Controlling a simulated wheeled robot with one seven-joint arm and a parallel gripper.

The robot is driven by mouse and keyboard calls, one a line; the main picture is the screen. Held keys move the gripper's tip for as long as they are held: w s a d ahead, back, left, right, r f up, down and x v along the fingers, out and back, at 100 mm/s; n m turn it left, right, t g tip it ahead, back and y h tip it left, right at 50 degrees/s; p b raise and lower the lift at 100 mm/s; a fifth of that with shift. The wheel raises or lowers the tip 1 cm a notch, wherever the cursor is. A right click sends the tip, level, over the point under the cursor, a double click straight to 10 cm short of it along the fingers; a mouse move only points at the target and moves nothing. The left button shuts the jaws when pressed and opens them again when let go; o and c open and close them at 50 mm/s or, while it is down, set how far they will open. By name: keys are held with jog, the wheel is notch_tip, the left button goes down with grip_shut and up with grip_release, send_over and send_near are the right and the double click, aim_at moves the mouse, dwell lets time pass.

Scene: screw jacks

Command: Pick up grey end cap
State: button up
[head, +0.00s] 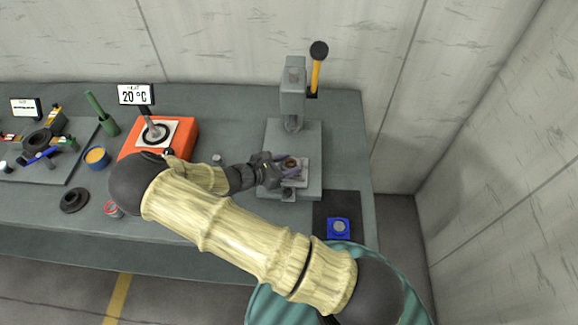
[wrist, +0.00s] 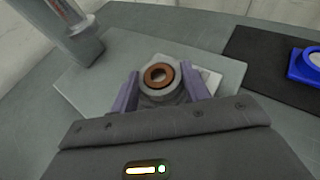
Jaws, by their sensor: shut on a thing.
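The grey end cap (wrist: 147,84) is a round grey part with a copper-brown ring (wrist: 159,75) seated in its top. It sits between the two purple fingers of my gripper (wrist: 160,90) in the wrist view, and the fingers press it from both sides. In the head view my gripper (head: 284,171) is over the base of the grey press (head: 292,92), with the brown ring (head: 291,162) showing between its fingers. The cap's underside is hidden, so I cannot tell whether it touches the plate below.
The press has a yellow lever with a black knob (head: 319,51). A blue fixture (head: 338,229) lies on a dark mat to the right. An orange heater (head: 186,137), a blue cup (head: 96,158) and a black flanged part (head: 74,200) are on the left.

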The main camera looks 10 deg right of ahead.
notch_tip(320, 180, up, 18)
jog(key=b, duration=0.2)
jog(key=shift+f+b, duration=0.15)
jog(key=shift+b, duration=0.25)
jog(key=shift+w, duration=0.1)
dwell(0.4)
